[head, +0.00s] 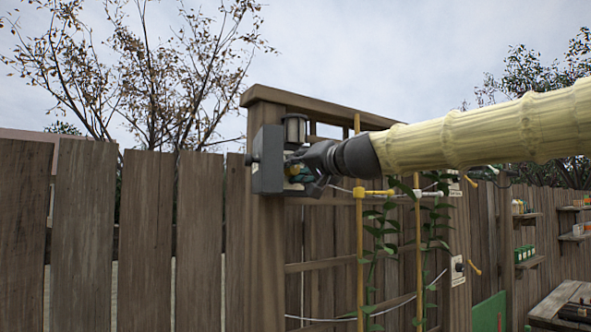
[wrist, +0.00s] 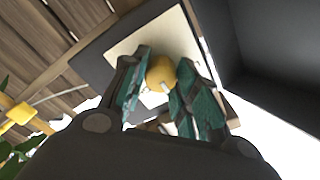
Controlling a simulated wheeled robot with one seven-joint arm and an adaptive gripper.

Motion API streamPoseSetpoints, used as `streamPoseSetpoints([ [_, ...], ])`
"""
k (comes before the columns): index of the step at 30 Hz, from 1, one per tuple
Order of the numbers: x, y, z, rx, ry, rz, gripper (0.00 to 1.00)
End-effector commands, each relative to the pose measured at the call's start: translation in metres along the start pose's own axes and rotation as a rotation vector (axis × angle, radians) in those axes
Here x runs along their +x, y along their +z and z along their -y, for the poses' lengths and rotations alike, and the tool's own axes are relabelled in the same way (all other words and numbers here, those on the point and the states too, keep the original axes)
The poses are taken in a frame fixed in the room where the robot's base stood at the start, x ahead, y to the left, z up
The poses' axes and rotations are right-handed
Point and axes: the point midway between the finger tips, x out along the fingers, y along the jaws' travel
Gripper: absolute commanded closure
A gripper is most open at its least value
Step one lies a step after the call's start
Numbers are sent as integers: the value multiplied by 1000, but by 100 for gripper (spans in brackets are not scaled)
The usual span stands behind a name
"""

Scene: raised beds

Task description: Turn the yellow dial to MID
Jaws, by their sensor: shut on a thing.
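The yellow dial (wrist: 161,73) sits on a cream plate (wrist: 140,38) on the face of a dark grey box (head: 267,160), which is fixed to a wooden post. In the wrist view my gripper (wrist: 160,84) has its teal ridged fingers on either side of the dial, shut on it. A small white patch shows on or just below the dial. In the head view my gripper (head: 300,172) is at the right side of the box, and my arm hides most of the dial. No MID marking is readable in either view, so I cannot tell the dial's setting.
A glass-sided lamp or gauge (head: 295,129) stands right above my gripper. Yellow canes with a clamp (head: 374,193) and a climbing plant (head: 385,230) stand below my arm. A plank fence (head: 90,240) runs left. Shelves with small boxes (head: 526,223) are at the right.

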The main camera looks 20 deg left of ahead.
Motion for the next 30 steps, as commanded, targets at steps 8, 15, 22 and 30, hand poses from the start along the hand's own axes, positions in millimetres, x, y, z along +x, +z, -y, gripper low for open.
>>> streamPoseSetpoints([
  [8, 0, -1, 0, 0, 0, -1, 49],
  [15, -2, 0, 0, -1, 0, -1, 49],
  [22, -25, -2, 1, -2, -1, -1, 49],
  [30, -71, -2, 0, 0, -1, -3, 49],
])
